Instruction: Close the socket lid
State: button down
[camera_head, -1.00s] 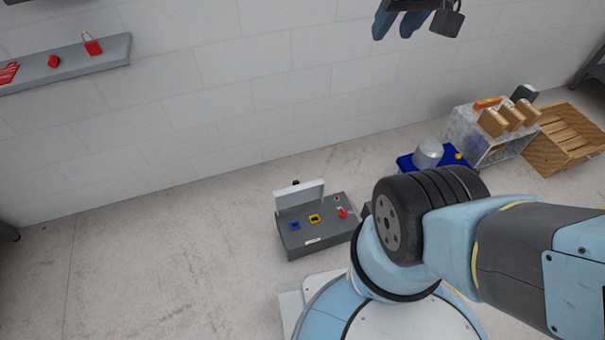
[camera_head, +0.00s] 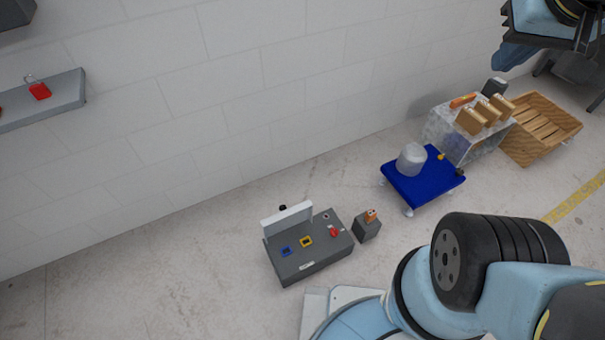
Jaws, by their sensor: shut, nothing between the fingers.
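The socket box (camera_head: 312,262) is a grey box on the floor near the wall. Its pale lid (camera_head: 287,218) stands raised along the box's back left edge, so the box is open. A blue socket (camera_head: 285,251), a yellow socket (camera_head: 306,241) and a red part (camera_head: 334,231) show on its top. My gripper (camera_head: 583,40) seems to be the dark end below the light blue wrist at the top right, partly cut off by the frame. It is shut and empty, high up and well away from the lid.
A small grey block (camera_head: 366,229) stands right of the box. Beyond it are a blue cart (camera_head: 425,188) with a grey pot (camera_head: 411,159), a crate of blocks (camera_head: 437,128) and a wooden pallet box (camera_head: 545,125). Floor left of the box is clear.

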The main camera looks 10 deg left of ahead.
aim_at(275, 224)
jog(key=z, duration=0.95)
jog(key=k, duration=1.2)
jog(key=u, duration=1.75)
jog(key=i, duration=1)
jog(key=z, duration=0.05)
